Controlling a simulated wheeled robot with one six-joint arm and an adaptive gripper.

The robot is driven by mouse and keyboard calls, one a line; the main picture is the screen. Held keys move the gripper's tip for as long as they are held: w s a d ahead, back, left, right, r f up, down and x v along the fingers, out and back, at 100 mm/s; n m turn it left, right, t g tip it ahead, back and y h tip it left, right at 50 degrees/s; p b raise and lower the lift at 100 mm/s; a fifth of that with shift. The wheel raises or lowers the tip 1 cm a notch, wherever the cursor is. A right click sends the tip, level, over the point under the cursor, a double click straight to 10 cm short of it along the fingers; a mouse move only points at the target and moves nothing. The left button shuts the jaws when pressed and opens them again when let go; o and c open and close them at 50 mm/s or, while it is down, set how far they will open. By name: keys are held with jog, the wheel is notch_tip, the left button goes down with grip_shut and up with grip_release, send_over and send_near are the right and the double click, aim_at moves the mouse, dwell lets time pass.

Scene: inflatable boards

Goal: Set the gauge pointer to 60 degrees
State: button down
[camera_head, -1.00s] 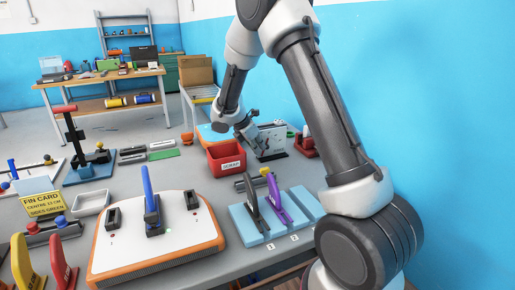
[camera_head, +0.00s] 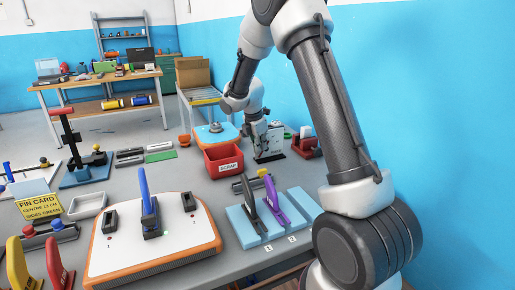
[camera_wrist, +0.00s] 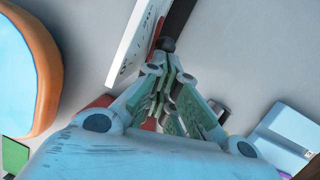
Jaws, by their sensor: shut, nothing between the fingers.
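The gauge, a white upright plate on a dark base, stands at the back of the bench (camera_head: 274,137). In the wrist view the gauge plate (camera_wrist: 127,48) is seen nearly edge-on, with small dark scale marks. A thin red strip beside its face may be the pointer; its angle cannot be read. A dark round knob (camera_wrist: 168,44) lies just beyond my fingertips; touching or apart, I cannot tell. My gripper (camera_wrist: 170,66) is shut and empty. In the head view my gripper (camera_head: 259,143) points down at the gauge's left side and hides part of it.
A red scrap bin (camera_head: 223,161) stands close left of the gauge. A red and dark device (camera_head: 307,144) stands close on its right, near the blue wall. A blue and orange board (camera_head: 216,134) lies behind the bin. Blue slotted blocks with levers (camera_head: 250,228) are in front.

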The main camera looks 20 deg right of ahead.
jog(key=shift+d, duration=1.25)
dwell(0.7)
jog(key=shift+f, duration=0.1)
